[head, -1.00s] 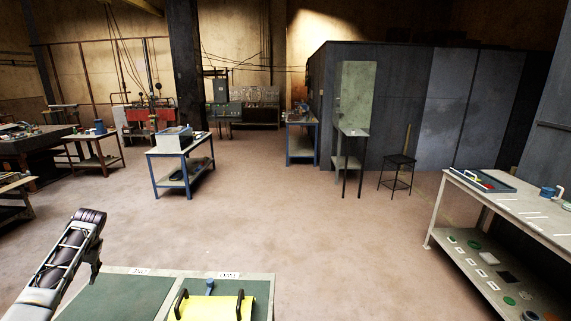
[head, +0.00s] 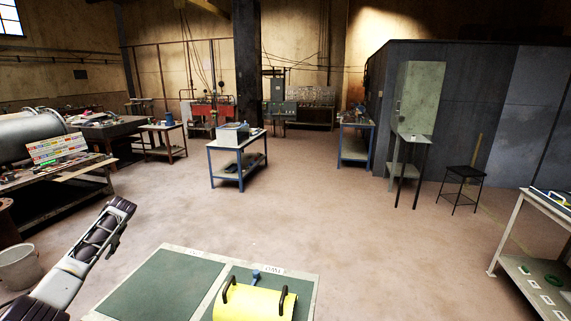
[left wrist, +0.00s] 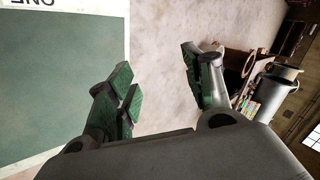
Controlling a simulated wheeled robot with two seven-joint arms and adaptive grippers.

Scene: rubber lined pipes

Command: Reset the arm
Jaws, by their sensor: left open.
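My left arm comes in from the lower left of the head view, left of the near table, with its dark upper links raised. My left gripper (left wrist: 160,90) shows in the left wrist view. Its green-padded fingers are spread wide with only floor between them, so it is open and empty. In that view it is beside the green mat (left wrist: 60,85) marked ONE. My right gripper and right arm are not in view.
The near table (head: 172,251) holds green mats and a yellow cylinder (head: 262,304) with black handles. A white bucket (head: 18,266) stands at the left. A blue-framed table (head: 225,175), a black stool (head: 463,173) and a workbench (head: 528,230) stand farther off. The middle floor is clear.

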